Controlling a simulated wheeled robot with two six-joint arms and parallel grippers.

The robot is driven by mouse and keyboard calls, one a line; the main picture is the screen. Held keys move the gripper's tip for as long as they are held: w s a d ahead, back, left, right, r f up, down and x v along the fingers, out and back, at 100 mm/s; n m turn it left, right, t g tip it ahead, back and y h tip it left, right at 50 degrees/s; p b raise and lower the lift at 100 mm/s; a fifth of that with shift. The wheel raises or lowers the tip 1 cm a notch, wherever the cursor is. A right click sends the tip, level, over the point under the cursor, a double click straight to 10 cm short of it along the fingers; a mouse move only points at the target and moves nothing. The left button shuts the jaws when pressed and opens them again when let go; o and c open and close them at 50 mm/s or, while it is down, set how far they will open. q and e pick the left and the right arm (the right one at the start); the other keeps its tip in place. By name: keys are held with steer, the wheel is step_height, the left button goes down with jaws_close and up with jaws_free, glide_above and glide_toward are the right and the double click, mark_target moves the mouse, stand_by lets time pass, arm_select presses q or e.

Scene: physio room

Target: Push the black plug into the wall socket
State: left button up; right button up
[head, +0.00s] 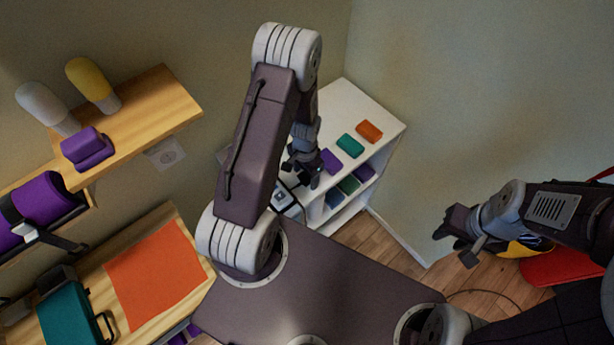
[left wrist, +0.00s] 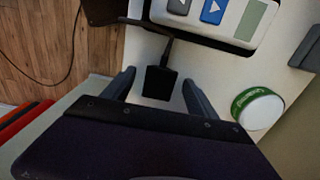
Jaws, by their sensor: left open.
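The black plug (left wrist: 160,83) lies on a white shelf top (left wrist: 141,58) in the left wrist view, with its cable running up from it. My left gripper (head: 305,169) is open above the shelf unit, and its fingers are either side of the plug in the left wrist view, apart from it. In the head view I cannot make out the plug; the arm and gripper cover that area. The wall socket (head: 167,154) is a pale plate on the wall below the wooden shelf. My right gripper (head: 455,237) is at the right, away from both, its jaws unclear.
A device with buttons (left wrist: 212,14) and a green-and-white roll (left wrist: 257,108) are near the plug. Coloured blocks, including an orange one (head: 369,131), sit on the white shelf unit. A wooden shelf (head: 150,115) juts out above the socket; a bench with an orange mat (head: 154,274) is below.

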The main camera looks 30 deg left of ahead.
arm_select(q)
steer(key=shift+f, duration=0.85)
steer(key=shift+c, duration=0.6)
steer(key=c, duration=1.2)
steer(key=shift+r, duration=0.1)
